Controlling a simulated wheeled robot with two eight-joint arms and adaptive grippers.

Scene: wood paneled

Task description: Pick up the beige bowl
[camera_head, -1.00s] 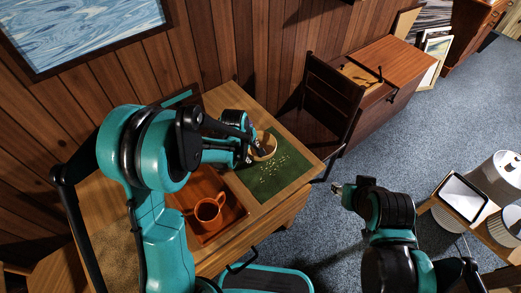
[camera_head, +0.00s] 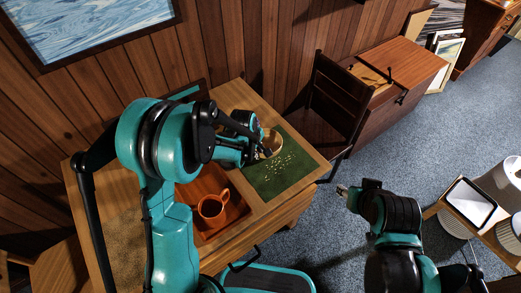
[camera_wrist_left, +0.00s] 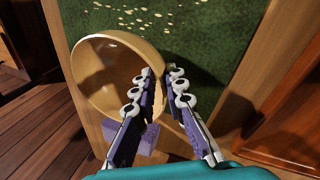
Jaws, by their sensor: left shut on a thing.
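The beige bowl (camera_head: 273,140) is at the back edge of the green mat (camera_head: 268,188), partly hidden by my left gripper in the head view. In the left wrist view the bowl (camera_wrist_left: 98,75) shows its round side and open mouth, looking tilted. My left gripper (camera_head: 264,152) has its fingers closed on the bowl's rim, with fingertips (camera_wrist_left: 159,72) at the rim's right side in the wrist view. I cannot tell whether the bowl is clear of the table. My right gripper (camera_head: 342,191) is away from the table, over the floor, too small to judge.
Small pale grains (camera_head: 277,167) lie on the mat. A dark chair (camera_head: 333,100) stands by the table's back right. Blue carpet (camera_head: 410,135) is open to the right.

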